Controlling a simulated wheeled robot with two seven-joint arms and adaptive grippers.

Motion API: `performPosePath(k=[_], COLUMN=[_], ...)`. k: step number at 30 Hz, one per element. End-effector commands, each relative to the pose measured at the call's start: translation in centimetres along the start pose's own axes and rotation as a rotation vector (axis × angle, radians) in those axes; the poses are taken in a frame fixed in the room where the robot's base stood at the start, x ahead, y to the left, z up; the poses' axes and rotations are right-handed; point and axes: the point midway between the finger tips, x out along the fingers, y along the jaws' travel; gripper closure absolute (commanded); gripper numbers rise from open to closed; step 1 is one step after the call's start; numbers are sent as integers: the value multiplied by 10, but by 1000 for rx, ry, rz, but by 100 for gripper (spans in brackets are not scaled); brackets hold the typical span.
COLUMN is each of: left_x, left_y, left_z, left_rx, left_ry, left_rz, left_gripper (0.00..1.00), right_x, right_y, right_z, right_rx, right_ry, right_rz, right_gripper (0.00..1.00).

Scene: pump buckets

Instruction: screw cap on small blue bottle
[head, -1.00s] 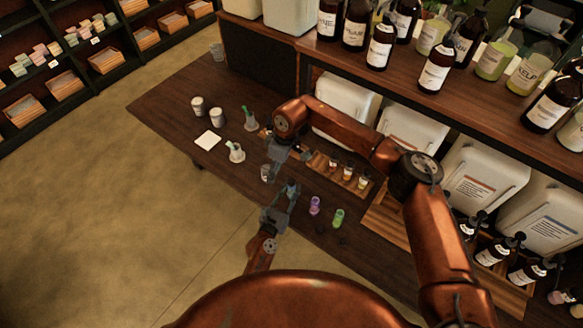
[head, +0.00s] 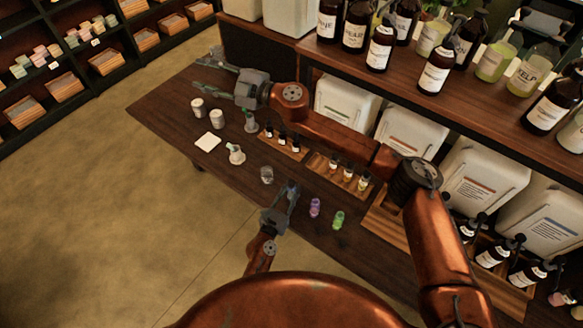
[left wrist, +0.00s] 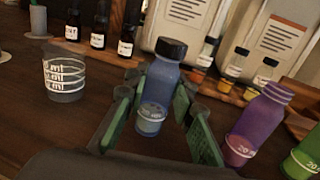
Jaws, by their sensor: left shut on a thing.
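The small blue bottle (left wrist: 159,88) stands upright between the fingers of my left gripper (head: 284,200), which is shut on it. In the left wrist view, a black cap (left wrist: 171,48) sits on top of the bottle's neck. How tightly it is screwed on cannot be told. In the head view the bottle is small and mostly hidden by the gripper. My right gripper (head: 206,68) is open and empty, with its fingers spread over the far left end of the table, well away from the bottle.
A purple bottle (head: 315,207) and a green bottle (head: 339,219) stand uncapped right of my left gripper. A clear beaker (head: 267,175) stands to its left. Wooden racks with small bottles (head: 349,172) lie behind. White canisters (head: 408,133) stand under the shelf.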

Motion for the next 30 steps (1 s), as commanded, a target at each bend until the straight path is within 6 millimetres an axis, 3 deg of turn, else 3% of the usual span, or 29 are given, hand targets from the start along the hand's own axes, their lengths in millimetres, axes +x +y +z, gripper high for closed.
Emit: performPosePath(k=[3, 7, 10, 14, 17, 21, 25, 30], left_x=[0, 0, 0, 0, 0, 0, 0, 0], left_y=[0, 0, 0, 0, 0, 0, 0, 0], left_z=[0, 0, 0, 0, 0, 0, 0, 0], left_rx=[0, 0, 0, 0, 0, 0, 0, 0], left_ry=[0, 0, 0, 0, 0, 0, 0, 0], left_rz=[0, 0, 0, 0, 0, 0, 0, 0], left_gripper=[100, 100, 100, 100, 100, 100, 100, 100], right_x=[-4, -13, -23, -40, -55, -79, -105, -144], right_y=[32, 56, 64, 59, 44, 9, -34, -101], right_z=[23, 58, 90, 132, 163, 200, 223, 234], right_rx=[-85, -178, -244, -329, -392, -479, -559, -663], right_ry=[-92, -235, -362, -531, -649, -776, -832, -790], right_rz=[108, 173, 176, 114, 15, -190, -439, -819], right_gripper=[64, 64, 64, 64, 64, 64, 64, 64])
